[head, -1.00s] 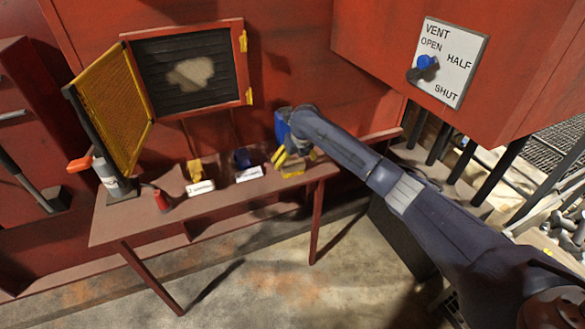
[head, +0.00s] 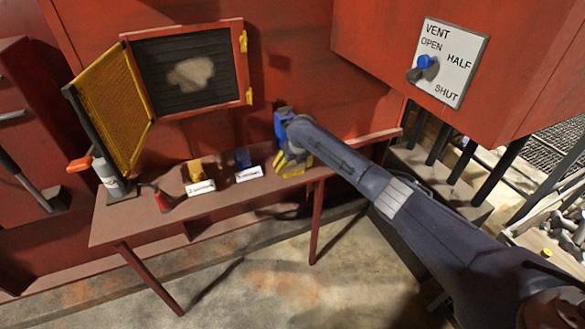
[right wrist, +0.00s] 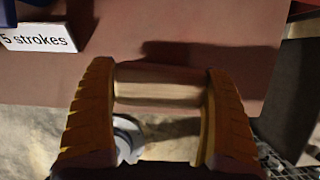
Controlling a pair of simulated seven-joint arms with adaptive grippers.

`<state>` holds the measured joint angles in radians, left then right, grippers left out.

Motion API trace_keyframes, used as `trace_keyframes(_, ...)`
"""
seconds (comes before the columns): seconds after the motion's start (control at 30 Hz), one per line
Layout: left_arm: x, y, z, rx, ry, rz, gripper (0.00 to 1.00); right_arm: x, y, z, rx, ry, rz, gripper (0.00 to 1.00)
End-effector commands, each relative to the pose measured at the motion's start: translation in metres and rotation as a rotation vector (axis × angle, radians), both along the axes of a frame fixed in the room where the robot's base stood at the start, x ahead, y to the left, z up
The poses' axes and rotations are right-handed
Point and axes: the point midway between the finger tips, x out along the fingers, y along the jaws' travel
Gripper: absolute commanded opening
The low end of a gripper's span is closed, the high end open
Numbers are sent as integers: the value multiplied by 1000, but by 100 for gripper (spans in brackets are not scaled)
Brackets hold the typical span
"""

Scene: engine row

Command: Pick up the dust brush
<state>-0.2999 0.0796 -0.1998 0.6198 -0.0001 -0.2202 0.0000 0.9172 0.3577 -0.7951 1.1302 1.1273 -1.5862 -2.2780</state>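The dust brush shows in the right wrist view as a pale wooden bar (right wrist: 160,86) lying across between the two yellow fingers of my right gripper (right wrist: 160,80). Both fingers touch its ends, so the gripper is shut on it. Its bristles cannot be made out. In the head view my right gripper (head: 294,166) points down at the right part of the red bench (head: 240,196), and its fingers mostly hide the brush. I cannot tell for sure how far the brush is above the bench top. My left gripper is not in view.
Left of the gripper stand a blue item (head: 242,158) and a yellow item (head: 196,170) with white label cards, then a small red can (head: 162,200). A yellow mesh door (head: 115,95) stands open at the left. A red box with a vent dial (head: 425,64) hangs at upper right.

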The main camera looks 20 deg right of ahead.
Motion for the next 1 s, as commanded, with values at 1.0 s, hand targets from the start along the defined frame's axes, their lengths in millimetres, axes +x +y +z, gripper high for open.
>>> trace_keyframes(1.0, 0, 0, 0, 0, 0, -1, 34, 1, 0, 73, 0, -5, 2, 51)
